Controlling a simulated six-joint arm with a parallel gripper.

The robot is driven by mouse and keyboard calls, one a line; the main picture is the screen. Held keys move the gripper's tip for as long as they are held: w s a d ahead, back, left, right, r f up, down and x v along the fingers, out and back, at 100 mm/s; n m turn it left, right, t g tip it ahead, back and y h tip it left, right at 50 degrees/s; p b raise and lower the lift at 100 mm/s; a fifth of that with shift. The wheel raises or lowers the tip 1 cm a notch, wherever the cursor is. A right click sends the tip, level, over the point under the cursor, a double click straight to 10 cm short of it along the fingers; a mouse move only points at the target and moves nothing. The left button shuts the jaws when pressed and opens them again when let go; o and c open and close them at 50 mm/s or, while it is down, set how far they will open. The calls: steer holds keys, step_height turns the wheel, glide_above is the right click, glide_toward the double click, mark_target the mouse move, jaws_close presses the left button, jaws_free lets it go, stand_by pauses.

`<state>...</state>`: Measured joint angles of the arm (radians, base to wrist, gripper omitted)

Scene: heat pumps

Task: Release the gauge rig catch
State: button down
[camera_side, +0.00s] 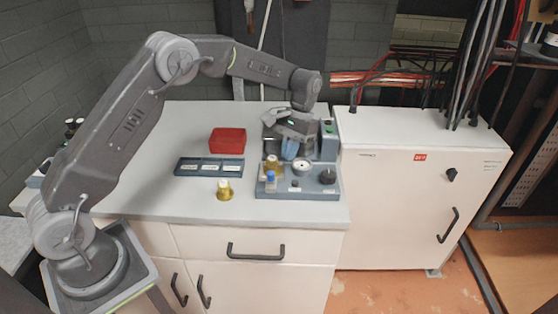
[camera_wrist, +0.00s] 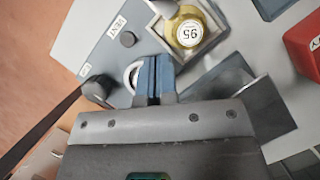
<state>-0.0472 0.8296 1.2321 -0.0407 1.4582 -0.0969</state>
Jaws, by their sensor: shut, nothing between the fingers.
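The gauge rig (camera_side: 318,188) is a blue-grey block on the right of the counter, with a round white-rimmed part (camera_side: 302,167) and a black knob (camera_side: 327,177). The black knob (camera_wrist: 97,88) shows there too. My gripper (camera_side: 289,150) is over the rear of the rig. Its blue fingers (camera_wrist: 155,62) are together and empty, partly covering the white ring (camera_wrist: 131,76). I cannot tell which part is the catch.
A brass weight marked 95 (camera_wrist: 190,32) sits in a square holder on the rig. Another brass piece (camera_side: 224,189) stands on the counter. A labelled dark tray (camera_side: 208,167) and red box (camera_side: 228,141) lie left.

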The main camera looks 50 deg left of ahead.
mark_target(271, 174)
steer(key=shift+s+d+f, duration=0.1)
steer(key=shift+s, duration=0.6)
steer(key=shift+s+d+f, duration=0.15)
steer(key=shift+s, duration=0.55)
steer(key=shift+s+d+f, duration=0.1)
steer(key=shift+s, duration=0.6)
steer(key=shift+s+d, duration=0.7)
steer(key=shift+s, duration=0.25)
steer(key=shift+s+d+f, duration=0.1)
steer(key=shift+s, duration=0.15)
